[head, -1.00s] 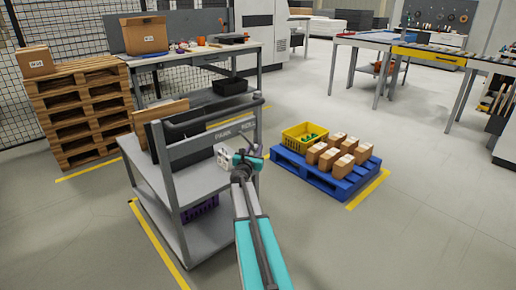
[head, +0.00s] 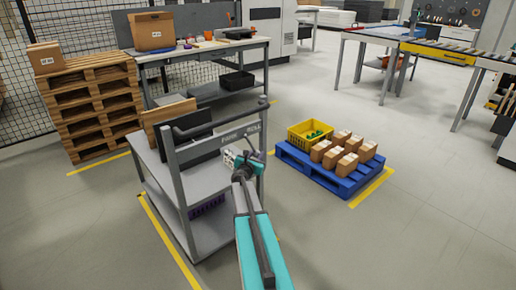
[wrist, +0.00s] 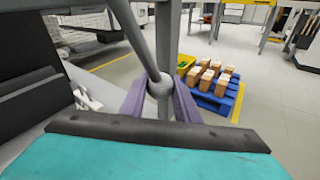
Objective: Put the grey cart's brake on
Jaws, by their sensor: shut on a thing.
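The grey cart (head: 213,178) stands at the left centre in the head view, with a dark push handle and a crossbar lettered PARK and ROLL. My gripper (head: 244,158) is at the cart's right end, just below that crossbar. In the wrist view my gripper (wrist: 160,98) has its purple fingers shut around a grey ball knob (wrist: 159,84). A thin grey rod (wrist: 128,28) runs up and left from the knob, and a grey upright (wrist: 168,40) stands behind it. I cannot tell which lettered mark the brake lever stands at.
The cart carries a dark panel and brown board (head: 168,116) on top and a purple crate (head: 207,206) below. A blue pallet (head: 318,172) with cartons and a yellow crate (head: 308,132) stands to the right. A workbench (head: 200,50) is behind. Floor at right is open.

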